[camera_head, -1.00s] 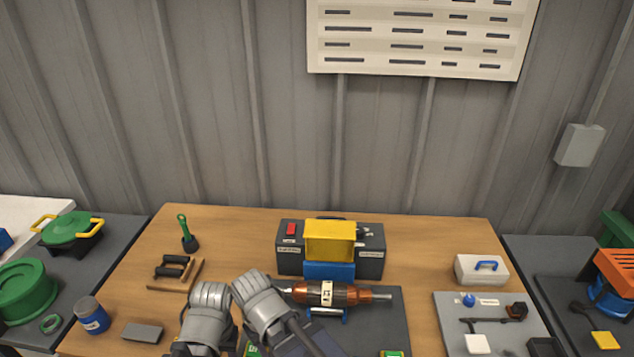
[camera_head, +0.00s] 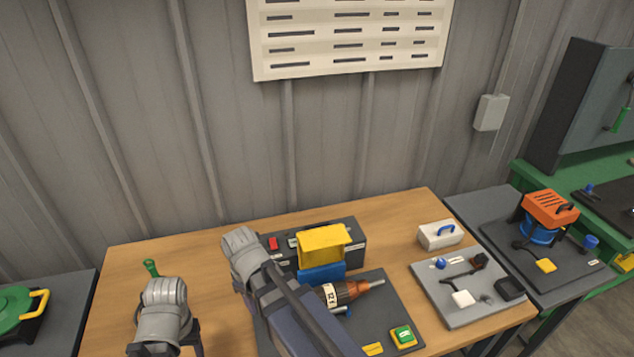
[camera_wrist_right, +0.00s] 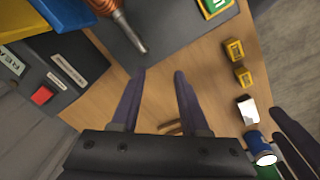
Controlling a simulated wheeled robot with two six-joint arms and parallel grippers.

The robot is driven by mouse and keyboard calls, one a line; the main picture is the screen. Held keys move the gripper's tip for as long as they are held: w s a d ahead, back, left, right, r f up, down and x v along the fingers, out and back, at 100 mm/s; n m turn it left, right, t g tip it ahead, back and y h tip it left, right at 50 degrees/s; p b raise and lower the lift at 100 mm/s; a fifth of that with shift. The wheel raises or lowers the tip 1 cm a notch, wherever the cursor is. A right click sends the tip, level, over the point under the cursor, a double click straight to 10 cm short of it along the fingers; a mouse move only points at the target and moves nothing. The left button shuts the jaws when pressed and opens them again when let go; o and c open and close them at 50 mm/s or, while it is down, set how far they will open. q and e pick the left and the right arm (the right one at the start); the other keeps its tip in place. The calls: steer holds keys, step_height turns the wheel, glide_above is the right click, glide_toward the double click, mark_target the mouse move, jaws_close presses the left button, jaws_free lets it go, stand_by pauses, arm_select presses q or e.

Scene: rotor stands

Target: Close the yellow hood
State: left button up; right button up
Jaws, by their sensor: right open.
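The yellow hood (camera_head: 322,245) sits at the front of a dark grey box on the bench, above a blue block (camera_head: 322,272). Its yellow also shows at the upper left of the right wrist view (camera_wrist_right: 22,14). A copper rotor (camera_head: 345,291) lies in front of the blue block, partly hidden by my right arm. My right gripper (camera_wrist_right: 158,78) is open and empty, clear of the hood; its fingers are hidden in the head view. My left arm is at the lower left of the head view. Dark fingers, probably my left gripper's (camera_wrist_right: 286,135), show at the wrist view's right edge.
A red switch (camera_head: 273,243) is on the box left of the hood. A grey board (camera_head: 455,313) with small parts and a white case (camera_head: 439,235) stand to the right. The blue can (camera_wrist_right: 262,150) is low right in the wrist view. Bare wood lies between.

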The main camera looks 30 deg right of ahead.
arm_select(q)
step_height(320, 180, up, 16)
steer(key=p, duration=1.3)
arm_select(e)
steer(key=w+d+r+n+t, duration=0.1)
steer(key=w+d+r+n, duration=0.3)
steer(key=d+r, duration=0.4)
steer(key=w+d+r+n+t, duration=0.1)
steer(key=w+d+r+n, duration=0.3)
steer(key=d+r, duration=0.4)
steer(key=d, duration=0.7)
steer(key=shift+r, duration=0.3)
arm_select(q)
steer(key=shift+f, duration=0.15)
arm_select(e)
steer(key=shift+w+f, duration=0.1)
